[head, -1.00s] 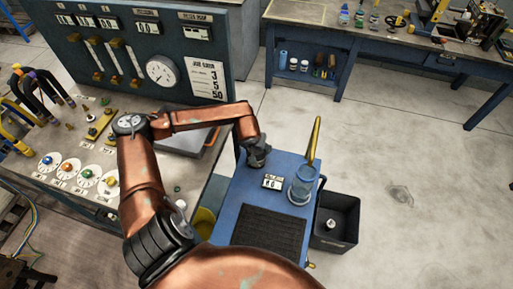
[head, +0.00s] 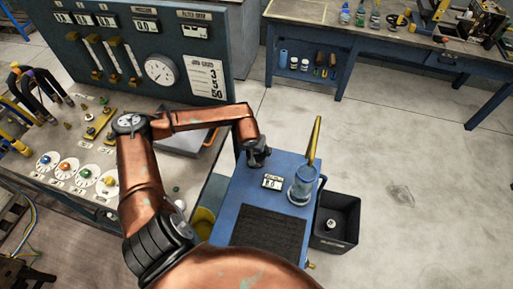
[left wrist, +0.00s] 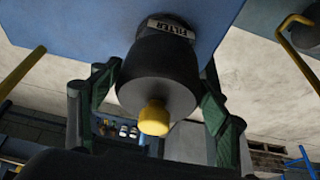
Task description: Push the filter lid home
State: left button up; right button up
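In the left wrist view a dark round lid (left wrist: 157,80) with a yellow knob (left wrist: 153,118) faces the camera. A label reading FILTER (left wrist: 170,27) sits beside it against a blue surface (left wrist: 80,20). The fingers of my left gripper (left wrist: 160,75) are spread wide on either side of the lid. Whether they touch or clamp it cannot be told. In the head view my left gripper (head: 257,153) is at the far left edge of the blue unit (head: 237,205) and hides the lid there. How deep the lid sits does not show. My right gripper is not in view.
A small display (head: 272,183) and a clear blue cup (head: 301,190) beside an upright yellow handle (head: 315,140) stand on the blue unit. A dark bin (head: 345,235) is to its right. A bench with dials (head: 88,173) lies left. Open floor (head: 410,180) lies right.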

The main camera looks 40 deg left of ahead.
pick_arm(q)
jog(key=o, duration=0.3)
jog(key=shift+w+r, duration=0.15)
jog(key=shift+r, duration=0.1)
jog(key=shift+a, duration=0.1)
jog(key=shift+r, duration=0.15)
jog(key=v, duration=1.1)
jog(key=shift+s+r, duration=0.2)
jog(key=shift+r, duration=0.15)
